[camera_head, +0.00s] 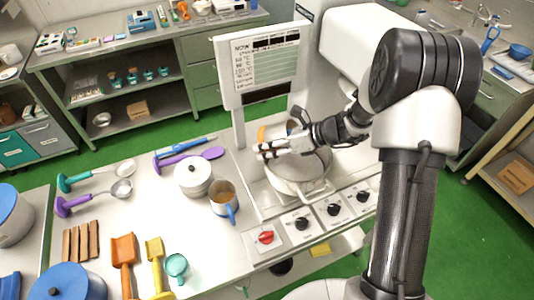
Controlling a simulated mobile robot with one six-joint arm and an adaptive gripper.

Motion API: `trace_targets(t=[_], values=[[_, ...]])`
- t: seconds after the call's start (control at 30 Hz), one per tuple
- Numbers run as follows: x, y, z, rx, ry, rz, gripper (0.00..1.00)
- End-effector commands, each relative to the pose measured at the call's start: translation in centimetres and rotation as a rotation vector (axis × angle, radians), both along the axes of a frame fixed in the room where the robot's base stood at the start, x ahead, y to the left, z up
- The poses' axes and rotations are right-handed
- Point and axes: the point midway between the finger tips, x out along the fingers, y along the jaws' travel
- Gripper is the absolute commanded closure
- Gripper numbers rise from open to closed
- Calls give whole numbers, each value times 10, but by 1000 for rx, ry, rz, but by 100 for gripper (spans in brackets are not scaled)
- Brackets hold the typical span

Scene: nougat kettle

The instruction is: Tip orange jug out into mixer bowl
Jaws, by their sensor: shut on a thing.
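The orange jug (263,134) shows only in part, behind my gripper and in front of the mixer's post. My gripper (264,150) is shut on it and holds it above the back left of the mixer bowl (298,188). The fingers and wrist hide much of the jug, so I cannot tell its tilt or its contents. The mixer bowl is a wide pale metal bowl set in the worktop, with its front rim and a handle visible.
A sign panel (264,65) stands close behind my gripper. A blue-handled jug (223,201) and a white lidded pot (193,177) stand left of the bowl. Knobs (266,237) line the front. Scoops (124,252), ladles and a teal cup (177,265) lie further left.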

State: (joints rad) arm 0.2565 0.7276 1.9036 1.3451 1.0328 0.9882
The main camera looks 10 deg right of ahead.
Motion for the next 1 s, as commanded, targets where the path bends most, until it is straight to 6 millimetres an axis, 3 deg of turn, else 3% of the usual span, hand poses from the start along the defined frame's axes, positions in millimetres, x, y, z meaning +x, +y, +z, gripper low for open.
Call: trace_targets(t=[0.37, 1.0], values=[[-3, -10, 21, 284, -103, -2, 88], [-16, -46, 59, 807, -288, 0, 88]])
